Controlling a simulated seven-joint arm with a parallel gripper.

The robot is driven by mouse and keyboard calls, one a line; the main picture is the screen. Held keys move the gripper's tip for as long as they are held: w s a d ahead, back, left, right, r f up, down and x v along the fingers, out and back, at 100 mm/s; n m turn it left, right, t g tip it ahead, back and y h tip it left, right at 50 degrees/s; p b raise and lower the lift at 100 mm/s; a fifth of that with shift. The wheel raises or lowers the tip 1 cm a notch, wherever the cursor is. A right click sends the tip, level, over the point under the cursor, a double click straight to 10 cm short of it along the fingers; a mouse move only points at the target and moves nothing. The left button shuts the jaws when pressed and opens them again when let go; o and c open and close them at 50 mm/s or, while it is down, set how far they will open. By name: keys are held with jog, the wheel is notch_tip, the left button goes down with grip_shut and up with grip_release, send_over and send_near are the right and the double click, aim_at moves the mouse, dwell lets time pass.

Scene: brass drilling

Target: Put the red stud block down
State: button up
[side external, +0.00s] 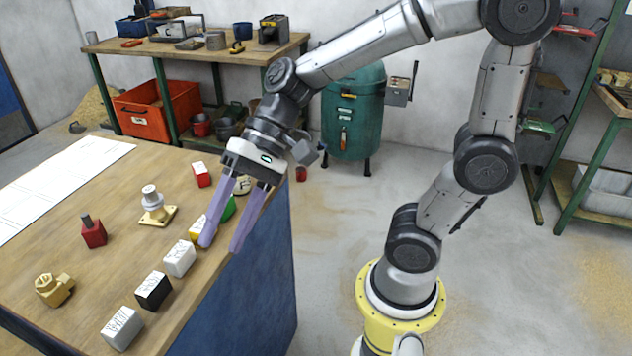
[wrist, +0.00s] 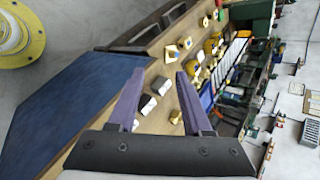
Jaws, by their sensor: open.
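The red stud block (side external: 93,232), a red cube with a dark stud on top, stands upright on the wooden table (side external: 125,245), on the left side in the side view. Nothing is touching it. My gripper (side external: 222,243) is open and empty, well to the right of the block, with its two purple fingers pointing down over the table's right edge. In the wrist view my open fingers (wrist: 160,75) have no object held between them. I cannot make out the red stud block surely in the wrist view.
Near my fingers are a yellow block (side external: 196,229) and a partly hidden green item (side external: 228,210). White (side external: 180,258) and black (side external: 153,290) labelled blocks line the edge. A flanged fitting (side external: 155,207), brass fitting (side external: 55,289) and red labelled block (side external: 201,174) stand apart.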

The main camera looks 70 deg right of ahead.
jog(key=s+d+n+t+h, duration=0.3)
jog(key=s+d+n+h, duration=0.3)
jog(key=d, duration=0.9)
jog(key=s+h, duration=0.2)
jog(key=shift+s+f+h, duration=0.25)
jog(key=shift+s+h, duration=0.1)
jog(key=shift+h, duration=0.05)
